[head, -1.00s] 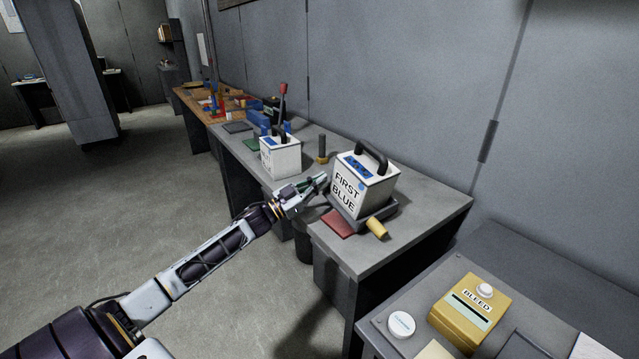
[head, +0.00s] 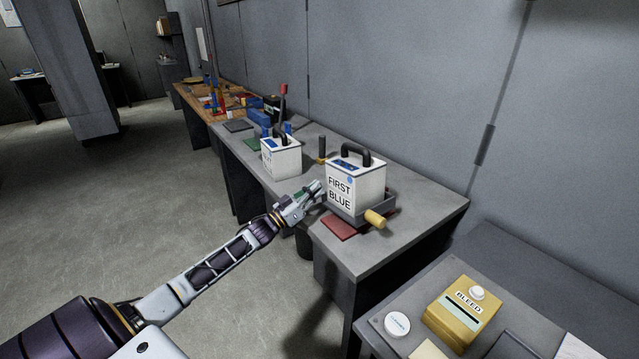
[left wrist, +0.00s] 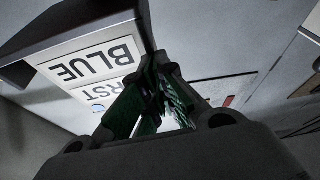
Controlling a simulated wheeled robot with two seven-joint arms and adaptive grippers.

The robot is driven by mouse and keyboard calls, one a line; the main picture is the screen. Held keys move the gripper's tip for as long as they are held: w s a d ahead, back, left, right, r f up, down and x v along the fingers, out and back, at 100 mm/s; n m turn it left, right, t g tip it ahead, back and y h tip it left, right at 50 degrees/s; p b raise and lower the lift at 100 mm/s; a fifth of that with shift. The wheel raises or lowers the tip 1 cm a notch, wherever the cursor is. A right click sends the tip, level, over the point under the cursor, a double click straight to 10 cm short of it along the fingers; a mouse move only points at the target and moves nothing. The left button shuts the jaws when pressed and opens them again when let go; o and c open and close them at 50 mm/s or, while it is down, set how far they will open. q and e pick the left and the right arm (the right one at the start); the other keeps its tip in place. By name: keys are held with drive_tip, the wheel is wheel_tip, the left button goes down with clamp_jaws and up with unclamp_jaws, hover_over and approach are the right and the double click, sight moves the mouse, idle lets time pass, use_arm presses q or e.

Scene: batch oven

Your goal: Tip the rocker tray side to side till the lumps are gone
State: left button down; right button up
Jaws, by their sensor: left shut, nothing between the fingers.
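The rocker tray (head: 380,206) is dark grey with a yellow handle (head: 376,218) at its front right. A white box (head: 362,186) labelled "FIRST BLUE", with a black carrying handle, stands in it and looks nearly upright. My left gripper (head: 320,188) is shut and empty at the left side of the box and tray; I cannot tell whether it touches them. In the left wrist view the box label (left wrist: 92,66) shows upside down close beside the fingers (left wrist: 160,80), with a dark tray edge (left wrist: 60,35) above it. Any lumps are hidden. My right gripper is out of view.
A red mat (head: 339,228) lies at the tray's front. A second white box (head: 281,158) and a dark upright post (head: 322,147) stand farther back on the bench. A yellow "BLEED" box (head: 460,318) and a white round lid (head: 397,324) are on the nearer table.

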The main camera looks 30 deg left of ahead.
use_arm(q)
drive_tip(key=shift+a+f+n, duration=0.2)
drive_tip(key=shift+f+n, duration=0.35)
drive_tip(key=shift+n, duration=0.15)
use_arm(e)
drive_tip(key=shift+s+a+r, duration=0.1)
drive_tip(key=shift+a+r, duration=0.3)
use_arm(q)
drive_tip(key=shift+w+r+p, duration=0.1)
drive_tip(key=shift+r+p, duration=0.1)
drive_tip(key=shift+p, duration=0.15)
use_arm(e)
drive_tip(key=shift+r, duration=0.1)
use_arm(q)
drive_tip(key=s+a+p, duration=0.2)
drive_tip(key=s+a, duration=0.1)
drive_tip(key=s, duration=0.5)
drive_tip(key=shift+s+a+r, duration=0.2)
drive_tip(key=shift+s+a, duration=0.15)
drive_tip(key=shift+a, duration=0.05)
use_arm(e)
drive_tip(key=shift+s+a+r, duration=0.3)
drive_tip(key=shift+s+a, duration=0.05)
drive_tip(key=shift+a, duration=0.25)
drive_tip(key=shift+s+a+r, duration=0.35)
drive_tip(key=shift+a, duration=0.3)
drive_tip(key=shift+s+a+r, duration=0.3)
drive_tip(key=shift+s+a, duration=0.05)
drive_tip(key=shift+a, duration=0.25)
